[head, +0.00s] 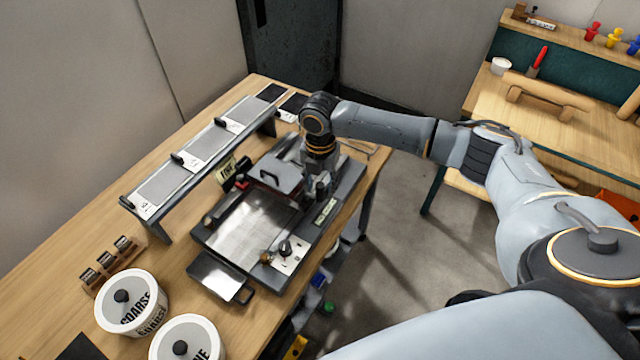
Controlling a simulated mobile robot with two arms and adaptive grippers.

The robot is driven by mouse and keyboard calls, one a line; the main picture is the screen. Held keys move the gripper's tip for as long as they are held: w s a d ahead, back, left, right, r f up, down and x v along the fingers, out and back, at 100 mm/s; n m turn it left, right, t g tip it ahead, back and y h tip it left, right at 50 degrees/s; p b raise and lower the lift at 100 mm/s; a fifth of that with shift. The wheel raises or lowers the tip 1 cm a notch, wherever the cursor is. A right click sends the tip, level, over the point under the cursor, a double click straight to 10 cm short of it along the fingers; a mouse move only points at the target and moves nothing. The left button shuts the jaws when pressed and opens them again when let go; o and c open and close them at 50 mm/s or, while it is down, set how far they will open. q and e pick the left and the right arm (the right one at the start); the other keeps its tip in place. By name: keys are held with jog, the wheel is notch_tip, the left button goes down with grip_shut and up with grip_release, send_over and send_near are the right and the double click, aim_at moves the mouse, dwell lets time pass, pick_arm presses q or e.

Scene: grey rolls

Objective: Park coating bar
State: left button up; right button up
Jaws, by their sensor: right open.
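The coating machine (228,262) lies on the wooden bench, with a shiny flat plate (250,222) on its bed. A grey carriage block (278,172) with a dark handle sits across the far end of the bed. I cannot clearly pick out the coating bar; it may be in or under this block. My right gripper (318,188) points down over the machine's far right side, beside the carriage. Its fingers are small and partly hidden by the wrist; it is open, and I cannot tell whether it touches anything. My left gripper is out of view.
A raised rack (163,188) with grey panels stands behind the machine. A metal tray (220,277) lies at its near edge. Two white tubs (140,318) and a small wooden holder (112,268) stand at front left. Another bench (480,100) is at right, beyond open floor.

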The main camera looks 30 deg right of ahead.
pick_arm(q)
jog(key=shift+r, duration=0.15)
pick_arm(e)
jog(key=shift+f, duration=0.7)
grip_shut()
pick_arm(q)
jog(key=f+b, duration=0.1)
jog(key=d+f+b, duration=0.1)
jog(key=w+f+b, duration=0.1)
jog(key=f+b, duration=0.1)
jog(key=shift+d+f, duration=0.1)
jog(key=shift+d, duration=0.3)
pick_arm(e)
jog(key=w+d, duration=0.8)
jog(key=d, duration=0.6)
jog(key=shift+w+r, duration=0.2)
jog(key=shift+d, duration=0.1)
